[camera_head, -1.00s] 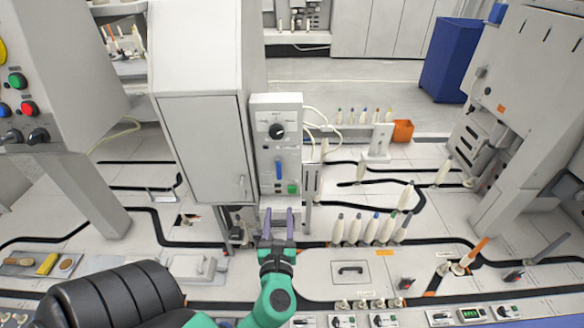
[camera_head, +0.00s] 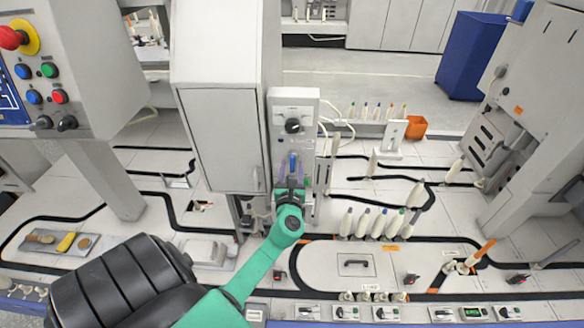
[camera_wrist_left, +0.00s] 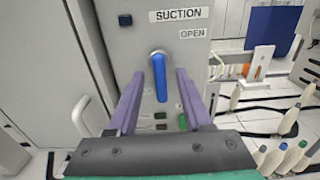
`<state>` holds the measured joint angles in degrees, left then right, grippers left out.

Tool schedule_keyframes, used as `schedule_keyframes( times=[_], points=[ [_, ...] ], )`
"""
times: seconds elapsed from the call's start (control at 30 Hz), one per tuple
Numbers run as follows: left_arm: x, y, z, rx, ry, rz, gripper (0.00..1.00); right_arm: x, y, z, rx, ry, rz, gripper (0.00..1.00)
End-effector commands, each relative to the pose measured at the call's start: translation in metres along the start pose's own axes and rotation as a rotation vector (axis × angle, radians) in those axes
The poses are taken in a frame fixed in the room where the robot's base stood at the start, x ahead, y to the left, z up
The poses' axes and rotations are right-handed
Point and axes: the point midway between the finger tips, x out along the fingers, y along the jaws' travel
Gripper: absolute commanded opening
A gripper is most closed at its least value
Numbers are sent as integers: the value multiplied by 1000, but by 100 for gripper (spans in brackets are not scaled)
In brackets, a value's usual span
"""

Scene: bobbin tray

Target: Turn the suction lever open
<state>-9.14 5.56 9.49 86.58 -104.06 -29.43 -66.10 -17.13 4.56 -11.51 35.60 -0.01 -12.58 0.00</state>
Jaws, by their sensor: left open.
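The suction lever is a blue handle (camera_wrist_left: 160,78) on the grey panel (camera_wrist_left: 207,60), below the labels "SUCTION" and "OPEN" in the left wrist view. It points down, with its upper end at the panel pivot. In the head view the blue lever (camera_head: 293,163) shows just above my left gripper (camera_head: 291,178). My left gripper (camera_wrist_left: 158,95) is open, its two purple fingers on either side of the lever, with gaps showing on both sides. Whether the fingers touch it in depth cannot be told. My right gripper is not in view.
A black knob (camera_head: 292,126) sits above the lever on the panel. A tall grey cabinet (camera_head: 222,140) stands left of it. Several bobbins (camera_head: 376,223) stand in a row to the right. A blue bin (camera_head: 470,55) is at the back right.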

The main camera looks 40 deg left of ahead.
Motion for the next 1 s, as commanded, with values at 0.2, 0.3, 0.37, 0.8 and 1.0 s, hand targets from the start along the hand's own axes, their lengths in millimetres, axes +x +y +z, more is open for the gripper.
schedule_keyframes(
  times=[0.2,0.3,0.37,0.8,1.0],
  points=[
    [0,0,0,0,0,0,0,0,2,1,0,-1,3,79],
    [-1,0,0,0,0,0,0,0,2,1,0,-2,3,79],
    [-1,0,0,-1,0,0,0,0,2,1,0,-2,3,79],
    [-1,-2,-3,-135,0,0,0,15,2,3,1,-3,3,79],
    [-1,-5,-4,-295,-1,0,0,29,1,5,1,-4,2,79]
  ],
)
